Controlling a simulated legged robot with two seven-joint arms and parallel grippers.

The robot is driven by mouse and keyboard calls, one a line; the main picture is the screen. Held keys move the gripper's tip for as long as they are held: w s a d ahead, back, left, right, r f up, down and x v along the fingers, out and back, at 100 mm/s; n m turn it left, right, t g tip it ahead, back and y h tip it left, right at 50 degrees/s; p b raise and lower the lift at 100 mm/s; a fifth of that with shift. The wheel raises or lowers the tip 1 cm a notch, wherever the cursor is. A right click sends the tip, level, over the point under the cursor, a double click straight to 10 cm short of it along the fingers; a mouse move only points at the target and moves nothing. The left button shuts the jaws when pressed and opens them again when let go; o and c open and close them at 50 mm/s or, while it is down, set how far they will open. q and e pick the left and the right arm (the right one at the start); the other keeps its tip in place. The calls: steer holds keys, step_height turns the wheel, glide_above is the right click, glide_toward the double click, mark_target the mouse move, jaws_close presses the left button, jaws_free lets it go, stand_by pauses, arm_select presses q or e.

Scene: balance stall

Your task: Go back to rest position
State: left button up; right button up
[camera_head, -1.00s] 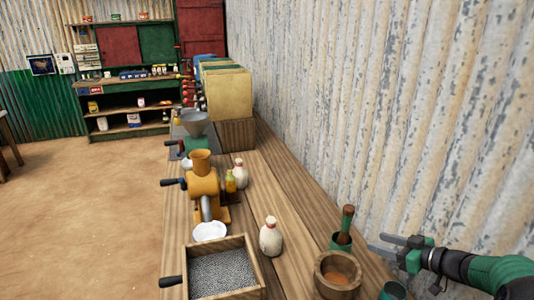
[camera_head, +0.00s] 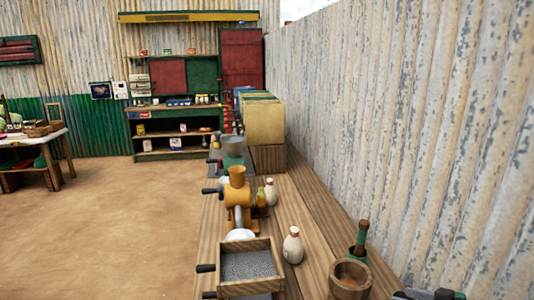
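My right gripper (camera_head: 412,295) shows only in part at the bottom right edge, beside the wooden mortar bowl (camera_head: 350,279) and apart from it. Its fingers are cut off by the frame, so I cannot tell whether it is open or shut. I see nothing held in the part that shows. My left gripper is not in view.
A long wooden counter (camera_head: 312,207) runs along the corrugated wall. On it are a tray of dark grains (camera_head: 276,248), a yellow grinder (camera_head: 238,190), white bottles (camera_head: 293,246) and a green cup with a pestle (camera_head: 362,236). The dirt floor (camera_head: 120,225) at left is clear.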

steer(key=s+a+f+m+g+p, duration=0.1)
steer(key=s+a+f+g, duration=0.15)
steer(key=a, duration=0.45)
steer(key=s+a+f+m+g+p, duration=0.1)
steer(key=s+a+g+p, duration=0.1)
steer(key=s+a+g, duration=0.3)
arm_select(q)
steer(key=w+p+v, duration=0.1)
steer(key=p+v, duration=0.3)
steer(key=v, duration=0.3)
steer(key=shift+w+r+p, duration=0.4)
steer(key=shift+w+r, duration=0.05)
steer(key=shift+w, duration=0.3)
arm_select(e)
steer(key=s+a+r+m+g+h, duration=0.1)
steer(key=s+a+m+h, duration=0.1)
steer(key=s+a+h, duration=0.4)
steer(key=shift+s+a, duration=2.05)
steer(key=shift+s, duration=1.3)
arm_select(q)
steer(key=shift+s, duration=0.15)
arm_select(e)
steer(key=shift+s+r, duration=0.1)
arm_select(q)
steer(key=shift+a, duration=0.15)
arm_select(e)
steer(key=shift+a, duration=0.15)
